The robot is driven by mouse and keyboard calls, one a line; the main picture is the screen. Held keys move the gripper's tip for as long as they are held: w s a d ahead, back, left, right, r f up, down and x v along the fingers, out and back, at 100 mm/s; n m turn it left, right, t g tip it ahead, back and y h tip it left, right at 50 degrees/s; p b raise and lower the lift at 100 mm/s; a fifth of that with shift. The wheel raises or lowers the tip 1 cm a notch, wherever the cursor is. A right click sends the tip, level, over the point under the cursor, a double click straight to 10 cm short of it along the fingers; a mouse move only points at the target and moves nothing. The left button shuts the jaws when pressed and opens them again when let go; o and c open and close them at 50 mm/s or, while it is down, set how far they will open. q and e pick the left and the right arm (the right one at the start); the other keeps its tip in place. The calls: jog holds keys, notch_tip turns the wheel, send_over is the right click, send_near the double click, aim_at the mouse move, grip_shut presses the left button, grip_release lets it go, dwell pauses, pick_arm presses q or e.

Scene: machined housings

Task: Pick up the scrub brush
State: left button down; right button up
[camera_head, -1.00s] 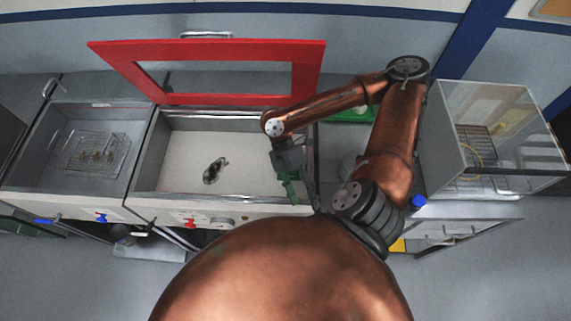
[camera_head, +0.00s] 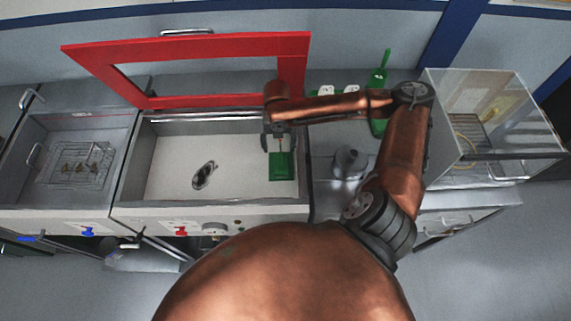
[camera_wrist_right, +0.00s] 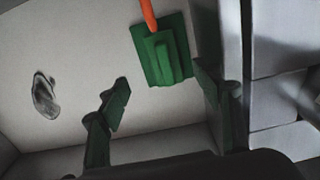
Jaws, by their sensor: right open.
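The scrub brush (camera_head: 281,168) has a flat green head and lies in the right part of the white basin. In the right wrist view the green head (camera_wrist_right: 160,50) shows whole, with part of an orange handle running off the top edge. My right gripper (camera_head: 278,145) hangs over the basin, just beyond the brush head in the head view. In the wrist view its two green fingers (camera_wrist_right: 160,86) are spread apart with nothing between them, and the brush lies past their tips. I cannot tell the gap in height. My left gripper is not in view.
The basin (camera_head: 160,185) has walls all round and a dark drain (camera_head: 205,174). A raised red frame (camera_head: 190,45) stands behind it. A left basin holds a wire rack (camera_head: 75,165). A clear box (camera_head: 490,130) stands at right. A green long-necked thing (camera_head: 380,75) stands behind my arm.

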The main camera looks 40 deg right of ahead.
aim_at(281, 159)
notch_tip(281, 159, down, 5)
jog(key=shift+s+f+b, duration=0.1)
jog(key=shift+b, duration=0.2)
jog(key=f, duration=0.2)
jog(key=s+f, duration=0.1)
jog(key=f, duration=0.2)
jog(key=shift+f+b, duration=0.2)
jog(key=shift+b, duration=0.1)
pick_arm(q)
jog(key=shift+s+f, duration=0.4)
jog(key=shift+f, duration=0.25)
pick_arm(e)
jog(key=shift+c, duration=0.5)
jog(key=c, duration=1.2)
jog(key=shift+r, duration=0.1)
